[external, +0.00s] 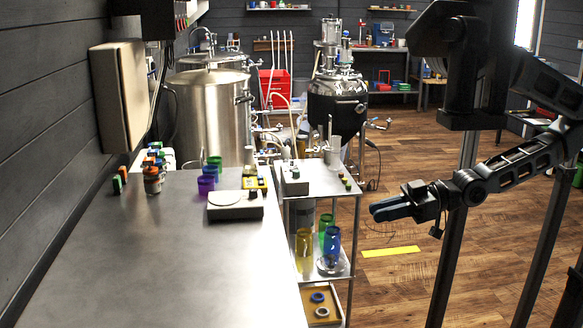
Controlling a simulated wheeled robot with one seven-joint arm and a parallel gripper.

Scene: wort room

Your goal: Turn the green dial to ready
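My gripper (374,212) hangs in the air at the right of the metal cart, its dark blue-grey fingers pointing left. The fingers overlap from this side, so whether they are apart is hidden. Nothing shows clearly in them. I cannot pick out a green dial for certain. No ready mark is legible.
A steel bench (150,255) fills the left front, with a scale (235,211), purple cup (206,185) and small jars (152,180). The cart (350,225) holds coloured cups below. Steel tanks (212,112) stand behind. Wooden floor (415,160) right of the cart is mostly clear.

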